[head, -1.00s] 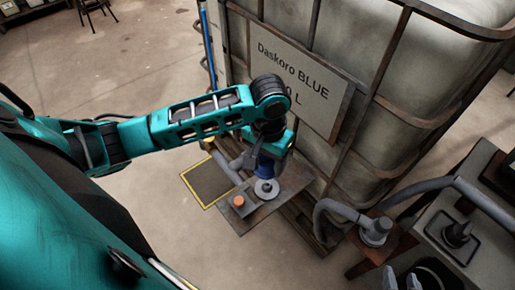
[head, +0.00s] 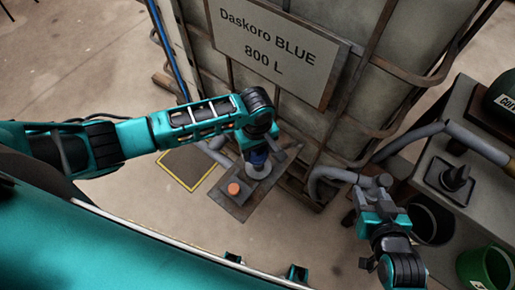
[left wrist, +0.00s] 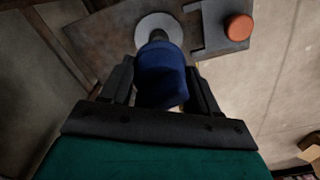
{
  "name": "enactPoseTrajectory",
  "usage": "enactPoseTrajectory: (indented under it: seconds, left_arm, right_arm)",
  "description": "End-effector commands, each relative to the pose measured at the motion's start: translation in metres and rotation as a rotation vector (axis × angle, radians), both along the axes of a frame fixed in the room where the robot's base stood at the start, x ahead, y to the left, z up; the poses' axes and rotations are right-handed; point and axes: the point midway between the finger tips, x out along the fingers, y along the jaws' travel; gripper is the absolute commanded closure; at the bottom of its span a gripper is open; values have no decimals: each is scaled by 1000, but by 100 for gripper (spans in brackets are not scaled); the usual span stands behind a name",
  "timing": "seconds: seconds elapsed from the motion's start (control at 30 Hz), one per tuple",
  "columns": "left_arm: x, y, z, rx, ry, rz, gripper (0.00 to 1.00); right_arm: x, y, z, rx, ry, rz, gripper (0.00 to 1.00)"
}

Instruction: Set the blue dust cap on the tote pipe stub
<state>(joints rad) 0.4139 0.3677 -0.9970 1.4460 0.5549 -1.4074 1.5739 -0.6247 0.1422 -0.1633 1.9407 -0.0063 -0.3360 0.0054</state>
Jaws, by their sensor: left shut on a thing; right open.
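The blue dust cap (head: 258,158) is held between the fingers of my left gripper (head: 259,152), above or at the tote's pipe stub. In the left wrist view the blue cap (left wrist: 162,82) fills the space between the dark fingers. The grey round flange of the stub (left wrist: 157,25) shows just beyond the cap; the flange also shows in the head view (head: 258,172). I cannot tell whether cap and stub touch. My right gripper (head: 376,190) is open at the grey hose coupling (head: 379,181); contact there is unclear.
An orange cap (head: 234,188) sits on the plate (head: 238,207) beside the flange. The caged tote (head: 330,120) rises behind. At right are a grey bench (head: 435,155) with a dark fitting on a tray (head: 455,178), a hose, and a green bucket (head: 485,268).

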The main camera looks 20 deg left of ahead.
Motion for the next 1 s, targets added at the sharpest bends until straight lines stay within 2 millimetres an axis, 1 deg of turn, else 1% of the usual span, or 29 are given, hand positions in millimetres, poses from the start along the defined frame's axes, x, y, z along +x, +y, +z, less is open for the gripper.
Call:
enactPoseTrajectory:
  seconds: [0.1,0.27,0.47,0.7,0.77,0.87,1.0]
  left_arm:
    - [-1,-5,-9,3,-5,45,69]
    - [-1,-5,-17,4,-6,52,69]
    - [-1,-5,-33,3,-6,50,69]
    - [-1,-4,-59,3,-6,49,69]
    - [-1,-4,-63,3,-6,49,69]
    - [-1,-4,-67,3,-6,50,69]
    - [-1,-5,-67,3,-6,50,69]
  right_arm:
    - [0,0,-2,0,0,0,50]
    - [0,0,-9,-1,0,-1,50]
    - [0,0,-29,-1,0,-1,50]
    - [-1,0,-60,0,8,0,50]
    - [-1,1,-65,2,15,1,50]
    - [0,5,-68,8,14,5,50]
    - [3,9,-61,17,1,13,50]
